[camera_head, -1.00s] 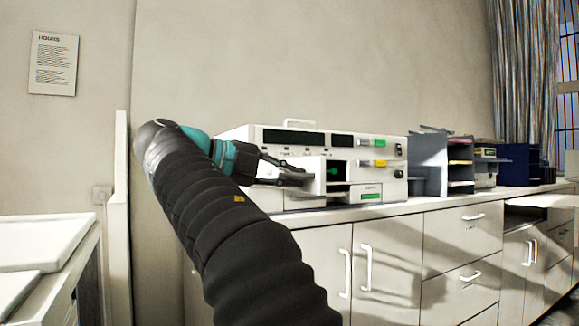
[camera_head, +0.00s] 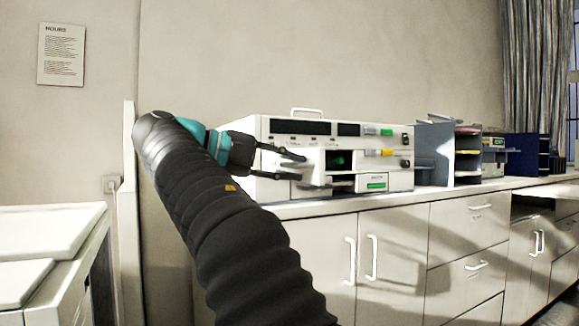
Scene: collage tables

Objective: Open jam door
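A white desktop machine (camera_head: 285,145) with dark display windows stands on the counter. A dark opening with something green inside (camera_head: 340,160) shows in its front. A pale panel (camera_head: 316,165), which looks like the jam door swung outward, stands at the left of this opening. My gripper (camera_head: 315,172) is in front of the machine's left part with its fingers spread, one above the other. The fingertips are close to the pale panel. I cannot tell whether they touch it. No held object shows between them.
The white counter (camera_head: 415,193) carries a grey sorter (camera_head: 434,152) with shelves right of the machine. Green and yellow tags mark the machine's front. Cabinet doors with handles are below. A white surface (camera_head: 50,228) is at the far left.

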